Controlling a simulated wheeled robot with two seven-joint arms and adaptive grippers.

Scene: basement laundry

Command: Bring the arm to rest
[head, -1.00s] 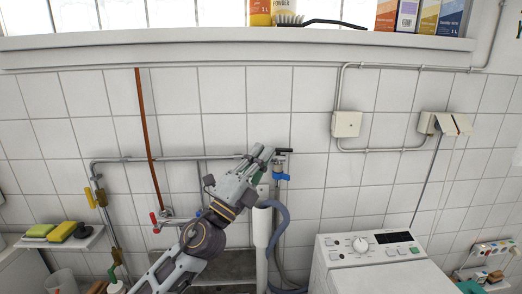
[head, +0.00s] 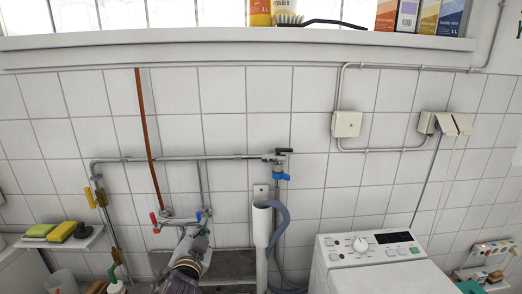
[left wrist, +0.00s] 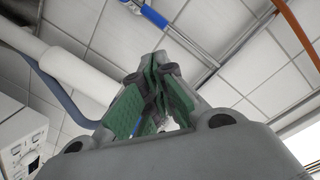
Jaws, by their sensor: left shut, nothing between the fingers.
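My left gripper (head: 199,238) is low in the head view, in front of the tiled wall and over the dark sink. It is seen end-on and partly merges with the wall tap behind it. In the left wrist view its two fingers (left wrist: 155,85) with green pads come together at the tips, with nothing held between them. My left arm runs down out of the bottom of the head view. My right gripper shows in neither view.
A wall tap with a red handle (head: 154,219) is close to the gripper. A white standpipe (head: 262,245) with a grey hose (head: 281,222) stands right of it. The washing machine (head: 370,265) is farther right. A sponge shelf (head: 75,242) is at left.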

